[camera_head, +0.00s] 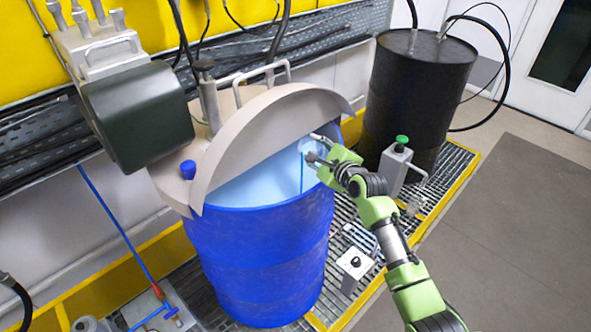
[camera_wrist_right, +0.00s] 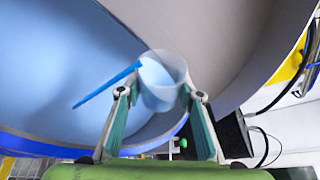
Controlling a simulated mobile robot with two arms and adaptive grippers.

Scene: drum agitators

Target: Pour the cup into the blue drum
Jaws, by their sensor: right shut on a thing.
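The blue drum (camera_head: 262,255) stands open at the front, with a half-round beige lid plate (camera_head: 262,125) raised over its back part. My right gripper (camera_head: 316,147) reaches in from the right over the drum's opening. It is shut on a translucent cup (camera_wrist_right: 162,82), its fingers on either side of the cup. The cup is tilted inside the opening. A thin blue streak (camera_wrist_right: 105,88), which looks like liquid, runs from the cup's mouth down into the drum; it also shows in the head view (camera_head: 302,175). My left gripper is out of view.
A dark agitator motor (camera_head: 137,115) sits on the drum's top at the left. A black drum (camera_head: 415,95) stands behind my right arm, with a green-knobbed box (camera_head: 397,165) near it. The grey floor at right is clear.

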